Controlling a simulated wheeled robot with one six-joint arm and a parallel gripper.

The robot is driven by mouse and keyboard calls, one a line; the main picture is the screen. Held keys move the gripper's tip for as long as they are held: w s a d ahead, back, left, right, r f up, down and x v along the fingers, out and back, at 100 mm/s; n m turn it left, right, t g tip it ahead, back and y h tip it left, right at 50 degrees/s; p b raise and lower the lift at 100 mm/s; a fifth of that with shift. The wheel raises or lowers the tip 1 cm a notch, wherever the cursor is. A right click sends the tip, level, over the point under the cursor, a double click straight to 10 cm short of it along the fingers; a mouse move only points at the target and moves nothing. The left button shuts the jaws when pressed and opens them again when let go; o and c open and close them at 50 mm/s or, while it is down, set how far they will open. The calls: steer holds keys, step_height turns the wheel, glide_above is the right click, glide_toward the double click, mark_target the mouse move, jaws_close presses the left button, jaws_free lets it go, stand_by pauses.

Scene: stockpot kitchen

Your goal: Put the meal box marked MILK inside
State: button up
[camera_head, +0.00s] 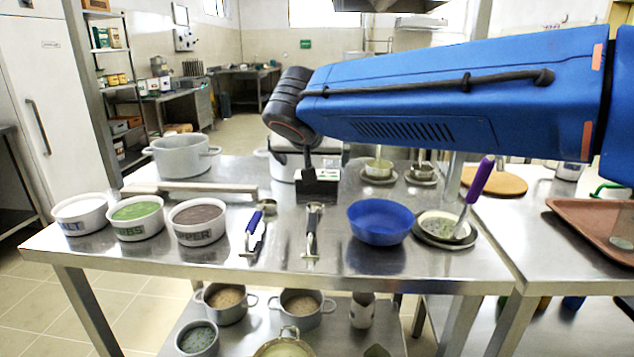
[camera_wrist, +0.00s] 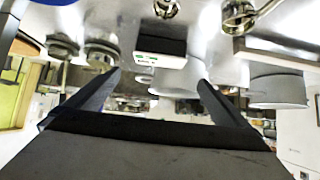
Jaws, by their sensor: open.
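A small box with a dark top and a white and green label (camera_wrist: 160,60) stands on the steel table, between and beyond my fingers in the wrist view. Its label also shows beside my gripper in the head view (camera_head: 326,174); I cannot read whether it says MILK. My gripper (camera_head: 318,190) is open and empty, low over the middle of the table. Both fingers spread wide in the wrist view (camera_wrist: 159,82). A grey pot (camera_head: 282,158) stands behind my gripper, partly hidden by my arm.
White bowls marked with letters (camera_head: 137,228) stand at the left. A blue bowl (camera_head: 380,232) and a small bowl with a purple-handled utensil (camera_head: 478,182) stand at the right. Tools (camera_head: 312,232) lie in front of my gripper. A lidless pot (camera_head: 182,160) stands at the back left.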

steer(key=x, duration=0.6)
steer(key=shift+f, duration=0.1)
steer(key=shift+x, duration=2.8)
steer(key=shift+s+d+f, duration=0.1)
steer(key=shift+s+f, duration=0.05)
steer(key=shift+s, duration=0.05)
steer(key=c, duration=1.1)
